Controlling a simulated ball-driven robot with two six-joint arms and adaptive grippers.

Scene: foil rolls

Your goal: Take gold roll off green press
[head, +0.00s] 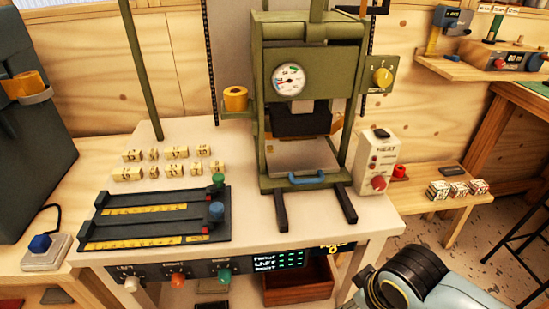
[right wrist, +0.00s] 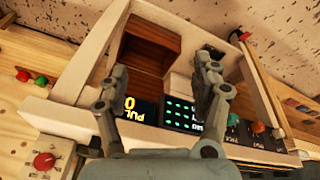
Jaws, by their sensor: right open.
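The green press (head: 262,100) stands on the white bench in the head view, with a round gauge on its front. A gold roll (head: 235,98) sits upright on a small green side shelf at the press's left. My right arm comes in at the lower right of the head view, below and in front of the bench, well apart from the gold roll. In the right wrist view my right gripper (right wrist: 164,72) is open, with nothing between its fingers. The gold roll is not visible there. My left gripper is not in view.
A second gold roll (head: 31,83) is held on the dark machine at far left. Several yellow blocks (head: 176,152) and a dark slide fixture (head: 155,217) lie left of the press. A white control box (head: 377,162) stands right. A brown drawer (right wrist: 148,58) is under the bench top.

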